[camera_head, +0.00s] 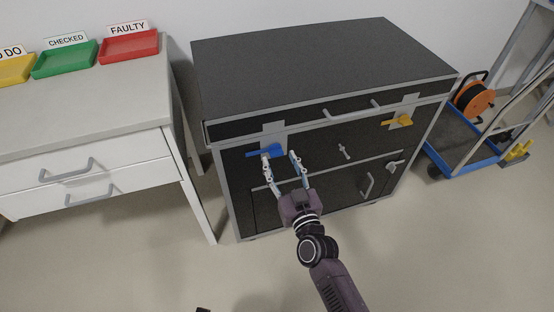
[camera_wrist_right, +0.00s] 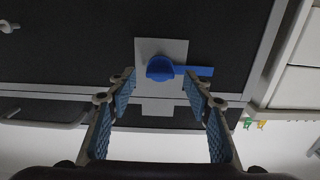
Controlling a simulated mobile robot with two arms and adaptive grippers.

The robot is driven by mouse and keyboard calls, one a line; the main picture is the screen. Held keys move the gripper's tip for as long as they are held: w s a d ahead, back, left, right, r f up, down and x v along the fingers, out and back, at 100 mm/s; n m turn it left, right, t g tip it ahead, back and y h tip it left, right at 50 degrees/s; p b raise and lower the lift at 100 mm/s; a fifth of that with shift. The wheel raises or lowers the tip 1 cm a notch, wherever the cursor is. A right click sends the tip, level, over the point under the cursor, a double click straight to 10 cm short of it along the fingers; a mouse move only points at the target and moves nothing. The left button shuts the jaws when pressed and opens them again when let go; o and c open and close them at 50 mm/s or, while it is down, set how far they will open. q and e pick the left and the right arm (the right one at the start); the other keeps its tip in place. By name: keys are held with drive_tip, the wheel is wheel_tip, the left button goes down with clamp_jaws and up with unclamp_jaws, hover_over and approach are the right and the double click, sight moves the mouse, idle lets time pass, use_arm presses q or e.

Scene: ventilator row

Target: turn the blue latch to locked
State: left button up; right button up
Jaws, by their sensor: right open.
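The blue latch (camera_head: 268,150) is on a grey plate at the upper left of the black cabinet's front. Its handle lies roughly level, pointing left in the head view. In the wrist view the blue latch (camera_wrist_right: 160,68) shows its round knob, with the handle reaching right. My right gripper (camera_head: 279,156) is open in front of the latch, and nothing is between its fingers. In the wrist view the right gripper's fingertips (camera_wrist_right: 160,88) stand to either side of the knob; I cannot tell whether one touches the handle.
The black cabinet (camera_head: 310,65) also has a yellow latch (camera_head: 397,121) and a grey bar handle (camera_head: 350,113). A white drawer table (camera_head: 100,115) with coloured trays stands left. A blue-edged trolley (camera_head: 460,140) with an orange reel (camera_head: 474,99) stands right. The floor in front is clear.

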drive_tip(key=shift+x, duration=1.15)
drive_tip(key=shift+f, duration=0.1)
clamp_jaws()
